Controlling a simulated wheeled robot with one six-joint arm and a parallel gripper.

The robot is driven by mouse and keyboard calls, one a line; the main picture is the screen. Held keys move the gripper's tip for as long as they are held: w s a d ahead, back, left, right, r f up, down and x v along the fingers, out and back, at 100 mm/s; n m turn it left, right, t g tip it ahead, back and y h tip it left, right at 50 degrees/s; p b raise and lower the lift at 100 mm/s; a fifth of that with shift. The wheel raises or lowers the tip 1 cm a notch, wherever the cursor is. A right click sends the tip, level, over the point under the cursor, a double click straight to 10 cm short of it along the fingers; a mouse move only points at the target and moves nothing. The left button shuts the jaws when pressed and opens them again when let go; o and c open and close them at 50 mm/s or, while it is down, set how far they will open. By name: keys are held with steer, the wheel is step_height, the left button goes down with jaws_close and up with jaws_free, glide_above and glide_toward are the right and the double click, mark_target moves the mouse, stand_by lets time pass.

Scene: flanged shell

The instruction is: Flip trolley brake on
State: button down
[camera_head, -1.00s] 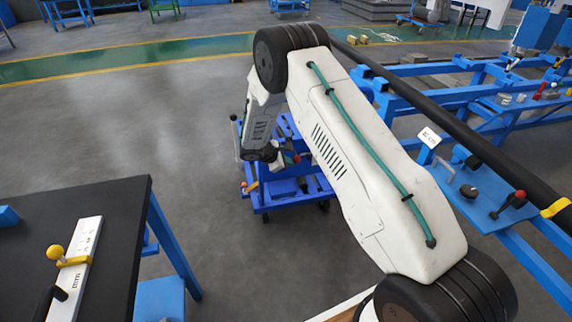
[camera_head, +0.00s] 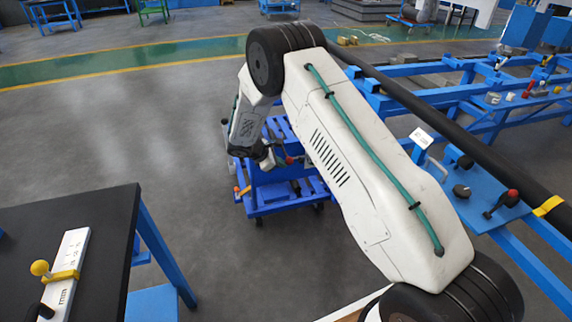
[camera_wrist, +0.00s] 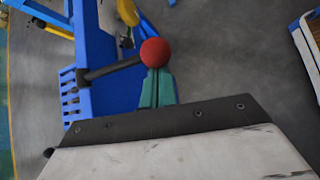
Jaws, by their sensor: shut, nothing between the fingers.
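The blue trolley (camera_head: 268,207) stands on the floor, partly behind my arm in the head view. In the wrist view, a dark rod (camera_wrist: 110,70) with a red ball (camera_wrist: 155,52) at its end sticks out from the trolley's blue frame (camera_wrist: 95,45). The red ball also shows small in the head view (camera_head: 289,160). My gripper (camera_wrist: 157,85) has green fingers, shut and empty. Its tips are right at the ball in the wrist view; whether they touch it I cannot tell.
A black-topped table (camera_head: 105,215) with a white gauge plate (camera_head: 66,275) stands at the left. Blue rails with a long black bar (camera_head: 440,120) run along the right. Open grey floor (camera_head: 130,120) lies left of the trolley.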

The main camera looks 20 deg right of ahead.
step_height(320, 180, up, 7)
steer(key=w, duration=0.2)
steer(key=shift+d, duration=0.15)
stand_by(0.3)
stand_by(0.6)
steer(key=v, duration=0.7)
steer(key=shift+a+r, duration=0.2)
steer(key=shift+a, duration=0.1)
